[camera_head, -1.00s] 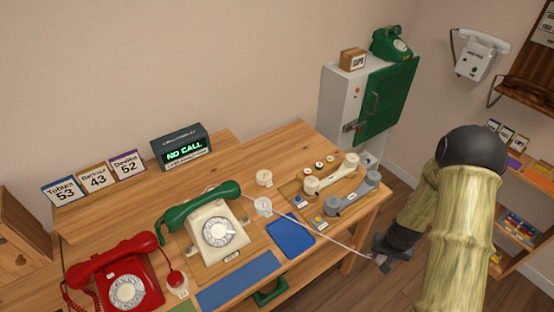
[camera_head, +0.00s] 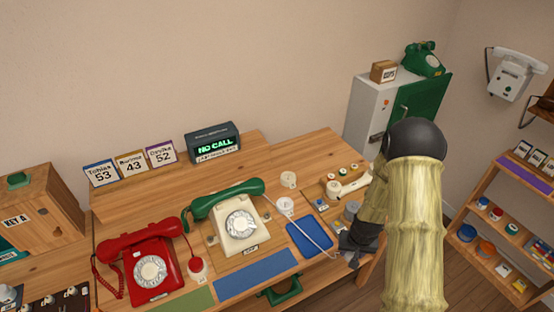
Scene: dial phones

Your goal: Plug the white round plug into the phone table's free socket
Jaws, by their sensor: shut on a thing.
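The cream dial phone (camera_head: 240,225) with a green handset stands on the wooden phone table (camera_head: 150,205). Two white round fittings, (camera_head: 288,179) and (camera_head: 285,204), sit behind and to the right of it; I cannot tell which is the free socket. A thin white cord (camera_head: 318,236) runs from near the front fitting to my gripper. My gripper (camera_head: 350,250) is at the table's right front edge, right of the blue mat, shut on the white plug at the cord's end. The plug itself is hidden or too small to make out.
A red dial phone (camera_head: 150,268) stands left, with a red round plug (camera_head: 197,268) beside it. A blue mat (camera_head: 309,236) lies in front of the fittings. A lit display (camera_head: 213,144) stands at the back.

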